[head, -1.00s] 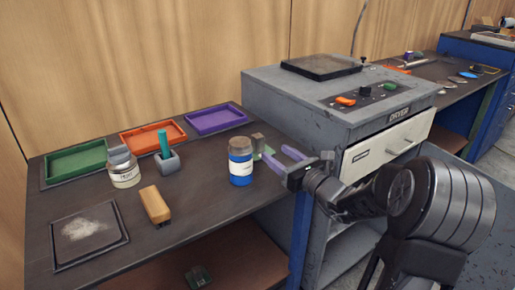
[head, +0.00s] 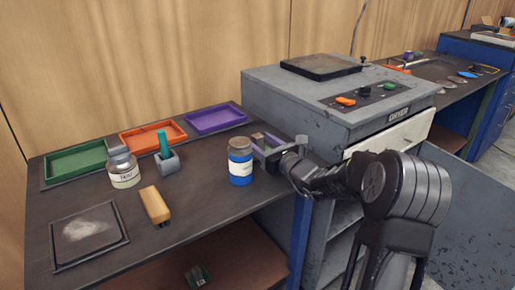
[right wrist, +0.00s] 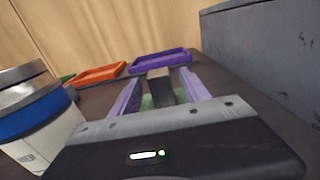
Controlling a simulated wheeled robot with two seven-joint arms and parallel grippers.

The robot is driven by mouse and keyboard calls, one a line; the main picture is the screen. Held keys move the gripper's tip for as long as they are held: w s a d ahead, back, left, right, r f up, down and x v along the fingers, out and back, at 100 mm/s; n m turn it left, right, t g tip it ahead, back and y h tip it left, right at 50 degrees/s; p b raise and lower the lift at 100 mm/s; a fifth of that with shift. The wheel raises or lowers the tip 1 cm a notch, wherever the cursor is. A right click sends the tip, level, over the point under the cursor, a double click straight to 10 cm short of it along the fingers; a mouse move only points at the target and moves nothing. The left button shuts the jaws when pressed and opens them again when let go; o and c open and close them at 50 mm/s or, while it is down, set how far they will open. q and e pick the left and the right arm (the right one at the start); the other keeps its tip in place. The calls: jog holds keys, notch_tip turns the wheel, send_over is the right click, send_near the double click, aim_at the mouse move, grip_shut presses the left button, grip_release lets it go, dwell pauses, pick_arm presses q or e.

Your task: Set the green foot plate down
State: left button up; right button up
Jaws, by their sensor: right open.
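The green foot plate (right wrist: 148,101) shows low between my right fingers in the right wrist view, beneath a dark upright block with a brownish top (right wrist: 160,86). The block's top also shows in the head view (head: 258,138), behind the blue-banded jar. My right gripper (right wrist: 152,92) is open, one purple finger on each side of the block. It is also in the head view (head: 266,146), low at the bench's right edge. I cannot tell whether the fingers touch the block or plate. The plate's underside is hidden. My left gripper is not in view.
The blue-banded jar (head: 240,161) stands close left of my right gripper. The grey dryer (head: 300,105) stands close on the right. Green (head: 75,162), orange (head: 152,137) and purple (head: 215,120) trays line the bench's back.

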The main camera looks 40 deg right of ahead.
jog(key=shift+w, duration=0.8)
grip_shut()
dwell(0.4)
dwell(0.7)
jog(key=shift+r, duration=0.15)
